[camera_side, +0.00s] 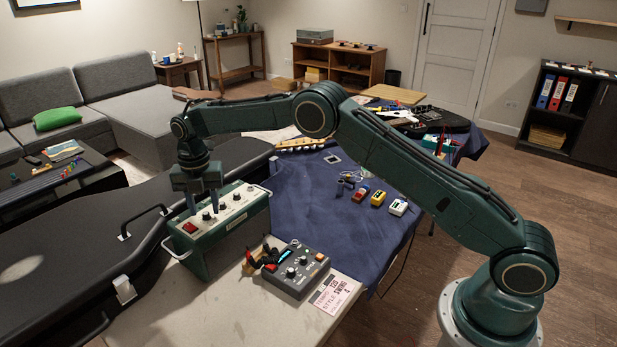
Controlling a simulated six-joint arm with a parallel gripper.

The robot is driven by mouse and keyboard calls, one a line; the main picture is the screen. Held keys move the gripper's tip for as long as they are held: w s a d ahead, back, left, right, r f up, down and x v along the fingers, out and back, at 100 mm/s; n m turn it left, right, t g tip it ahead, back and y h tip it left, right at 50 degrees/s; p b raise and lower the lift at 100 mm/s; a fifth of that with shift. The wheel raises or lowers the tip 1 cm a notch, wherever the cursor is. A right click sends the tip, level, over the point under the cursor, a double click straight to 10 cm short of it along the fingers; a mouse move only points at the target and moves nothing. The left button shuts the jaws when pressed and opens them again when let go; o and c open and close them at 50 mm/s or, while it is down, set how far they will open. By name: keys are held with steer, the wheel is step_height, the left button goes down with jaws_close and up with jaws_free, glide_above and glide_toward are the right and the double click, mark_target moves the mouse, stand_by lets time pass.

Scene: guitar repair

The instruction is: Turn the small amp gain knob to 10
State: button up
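The small amp is a green box (233,240) with a light top panel, left of the picture's middle. Its panel carries a red switch (190,228) and a row of dark knobs, including one near the switch (207,216) and one farther along (222,207). Labels are too small to read, so I cannot tell which is gain or where it points. My gripper (204,206) hangs straight down over the panel. Its two fingers stand apart, with a gap wider than a knob. The near knob shows low between them; I cannot tell whether they touch anything.
A black guitar case (70,255) lies left of the amp. Small pedals (378,198) stand on the blue cloth (300,205) behind.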

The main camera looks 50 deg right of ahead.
steer(key=shift+f, duration=0.5)
jaws_close()
